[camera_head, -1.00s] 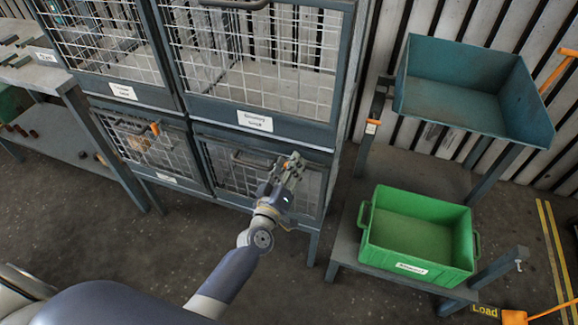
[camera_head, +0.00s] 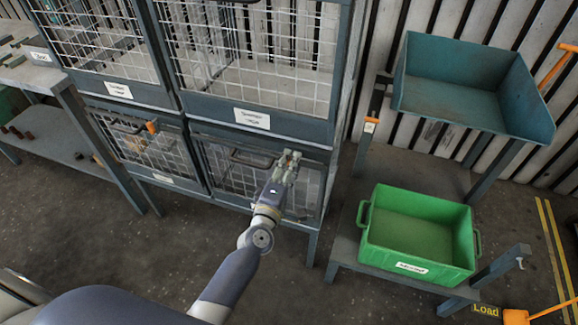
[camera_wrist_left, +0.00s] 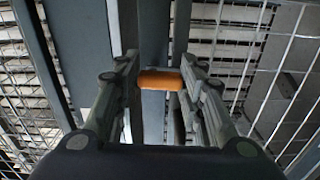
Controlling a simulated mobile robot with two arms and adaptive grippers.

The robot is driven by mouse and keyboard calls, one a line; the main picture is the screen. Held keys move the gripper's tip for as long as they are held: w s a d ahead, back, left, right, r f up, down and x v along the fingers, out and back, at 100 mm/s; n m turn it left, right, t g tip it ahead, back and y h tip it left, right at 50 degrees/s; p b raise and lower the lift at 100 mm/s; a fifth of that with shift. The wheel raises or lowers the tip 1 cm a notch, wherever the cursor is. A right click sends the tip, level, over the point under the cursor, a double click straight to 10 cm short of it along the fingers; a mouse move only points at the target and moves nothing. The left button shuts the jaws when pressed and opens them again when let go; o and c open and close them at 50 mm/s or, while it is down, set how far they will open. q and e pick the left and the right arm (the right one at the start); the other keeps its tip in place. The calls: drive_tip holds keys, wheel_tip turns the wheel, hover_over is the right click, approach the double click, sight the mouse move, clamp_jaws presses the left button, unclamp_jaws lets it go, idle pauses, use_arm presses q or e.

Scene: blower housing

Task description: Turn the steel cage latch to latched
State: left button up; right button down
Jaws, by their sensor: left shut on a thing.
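The steel cage (camera_head: 262,135) is a dark grey frame with wire mesh doors. My left gripper (camera_head: 288,160) is at the front of its lower right door (camera_head: 232,170), near the upper right of that door. In the left wrist view the left gripper (camera_wrist_left: 160,82) is shut on the orange latch handle (camera_wrist_left: 160,80), which lies crosswise between the fingertips. In the head view the gripper hides this latch. Another orange latch (camera_head: 151,127) shows on the lower left door. My right gripper is not in view.
A green bin (camera_head: 415,270) stands on a low stand right of the cage, with a blue-grey tray (camera_head: 460,88) above it. A workbench (camera_head: 40,75) stands at the left. The floor (camera_head: 130,250) before the cage is clear.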

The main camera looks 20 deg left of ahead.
use_arm(q)
drive_tip(key=shift+n, duration=0.4)
drive_tip(key=o, duration=1.1)
drive_tip(key=shift+s, duration=0.1)
drive_tip(key=s, duration=1.1)
drive_tip(key=shift+s+a, duration=0.2)
drive_tip(key=shift+s, duration=0.2)
drive_tip(key=shift+f, duration=0.1)
